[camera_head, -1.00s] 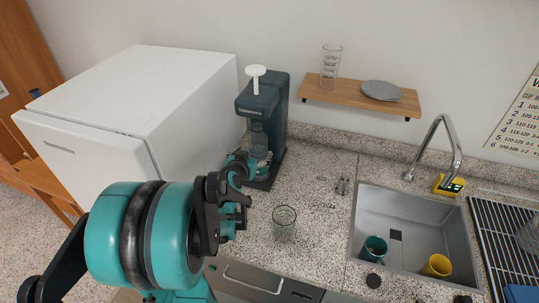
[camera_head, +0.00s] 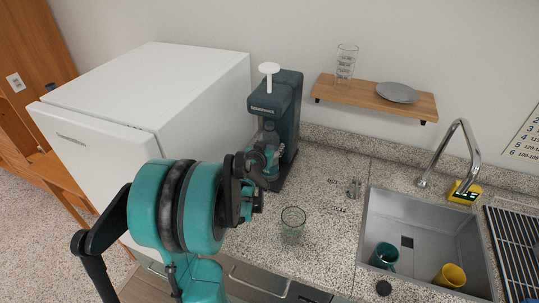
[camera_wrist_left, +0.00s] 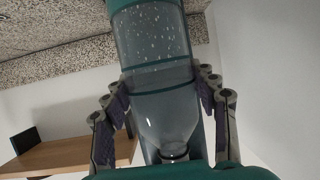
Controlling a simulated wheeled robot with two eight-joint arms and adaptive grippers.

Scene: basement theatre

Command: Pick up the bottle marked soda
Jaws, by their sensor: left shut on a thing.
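The bottle (camera_head: 269,138) is clear with teal bands and stands at the front of the dark soda machine (camera_head: 287,110). My left gripper (camera_head: 264,160) reaches it from the front left and is shut around it. In the left wrist view, the bottle (camera_wrist_left: 152,40) lies between the two fingers, with bubbles inside and its narrow neck towards the lower edge. That view looks upside down. No soda marking is readable. The gripper and arm hide part of the bottle in the head view. My right gripper is not in view.
A white fridge (camera_head: 190,85) stands left of the machine. A clear glass (camera_head: 292,226) is near the counter's front edge. A shelf (camera_head: 372,98) holds glasses and a grey plate. The sink (camera_head: 420,225) contains a teal cup (camera_head: 384,256) and a yellow cup (camera_head: 449,276).

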